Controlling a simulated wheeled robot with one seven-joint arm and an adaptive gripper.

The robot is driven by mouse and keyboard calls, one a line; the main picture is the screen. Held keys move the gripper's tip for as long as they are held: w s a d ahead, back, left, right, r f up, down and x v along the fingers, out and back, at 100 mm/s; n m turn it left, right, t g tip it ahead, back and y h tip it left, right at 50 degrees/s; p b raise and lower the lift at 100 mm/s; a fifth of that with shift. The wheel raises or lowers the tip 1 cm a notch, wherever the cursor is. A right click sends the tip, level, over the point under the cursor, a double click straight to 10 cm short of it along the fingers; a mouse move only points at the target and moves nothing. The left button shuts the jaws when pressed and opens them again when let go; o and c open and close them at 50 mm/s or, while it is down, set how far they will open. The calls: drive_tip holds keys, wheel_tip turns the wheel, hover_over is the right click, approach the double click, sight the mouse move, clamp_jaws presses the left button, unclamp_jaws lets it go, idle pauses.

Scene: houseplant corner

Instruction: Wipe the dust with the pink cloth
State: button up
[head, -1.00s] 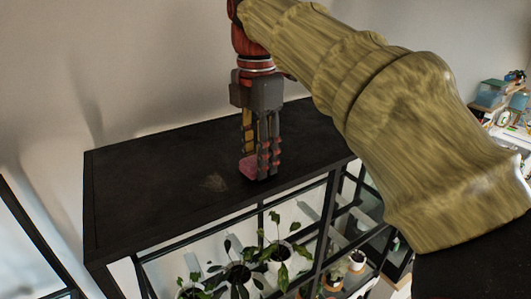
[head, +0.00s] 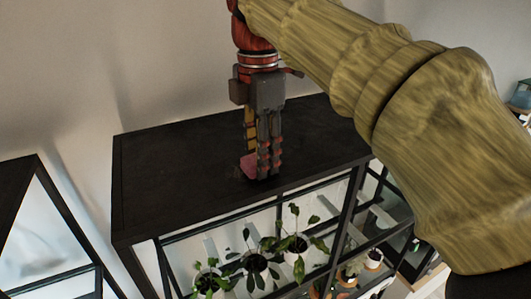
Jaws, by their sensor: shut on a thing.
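My gripper (head: 262,160) points straight down over the black cabinet top (head: 165,190). It is shut on the pink cloth (head: 248,164), which shows as a small pink patch at the fingertips, at the level of the cabinet top. The fingers hide most of the cloth. A faint brownish trace of dust (head: 234,173) shows just left of the cloth; the cloth and gripper may hide more of it.
Potted plants (head: 255,263) stand inside the glass-sided cabinet below the top. Another black-framed glass case (head: 40,225) stands at the left. A wall rises behind the cabinet. The left part of the cabinet top is clear.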

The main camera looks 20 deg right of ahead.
sight(290, 159)
drive_tip(key=shift+s+a, duration=0.2)
drive_tip(key=shift+a, duration=0.9)
drive_tip(key=shift+s+a, duration=0.2)
drive_tip(key=shift+a, duration=0.85)
drive_tip(key=shift+s+a, duration=0.2)
drive_tip(key=shift+a, duration=0.9)
drive_tip(key=shift+d, duration=0.15)
drive_tip(key=shift+w+d+f, duration=0.1)
drive_tip(key=shift+w+d, duration=0.05)
drive_tip(key=shift+d, duration=0.5)
drive_tip(key=shift+w+d+f, duration=0.1)
drive_tip(key=shift+d+f, duration=0.05)
drive_tip(key=shift+d, duration=0.55)
drive_tip(key=shift+w+d+f, duration=0.1)
drive_tip(key=shift+w+d, duration=0.05)
drive_tip(key=shift+d, duration=0.5)
drive_tip(key=shift+w+d+r, duration=0.15)
drive_tip(key=shift+w+d, duration=0.15)
drive_tip(key=shift+d, duration=1.25)
drive_tip(key=shift+w+d+r, duration=0.15)
drive_tip(key=shift+w+d, duration=0.2)
drive_tip(key=shift+d, duration=1.25)
drive_tip(key=shift+w+d+r, duration=0.15)
drive_tip(key=shift+w+d, duration=0.15)
drive_tip(key=shift+d, duration=1.25)
drive_tip(key=shift+r, duration=3)
drive_tip(key=shift+a, duration=0.1)
